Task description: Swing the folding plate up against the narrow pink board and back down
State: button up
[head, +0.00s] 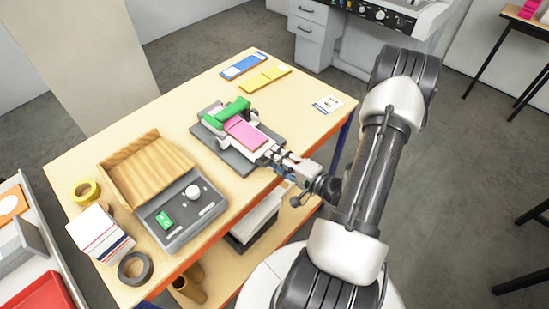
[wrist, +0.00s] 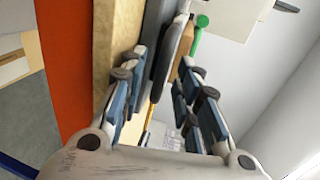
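The folding jig sits on the table, with a grey base (head: 235,158), a pale plate (head: 262,147) and a green bar (head: 230,111) across its far end. A pink board (head: 246,134) lies flat on top of it. My gripper (head: 272,158) is at the jig's near right edge, low beside the plate. In the wrist view, my gripper (wrist: 163,68) is open, its fingers apart on either side of grey layered edges (wrist: 172,42). I cannot tell whether the fingers touch the plate.
A wooden tray (head: 150,168) and a grey control box (head: 182,212) stand left of the jig. The tabletop right of the jig is mostly clear.

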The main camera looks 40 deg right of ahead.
jog(key=shift+x, duration=0.8)
jog(key=shift+c, duration=0.2)
grip_shut()
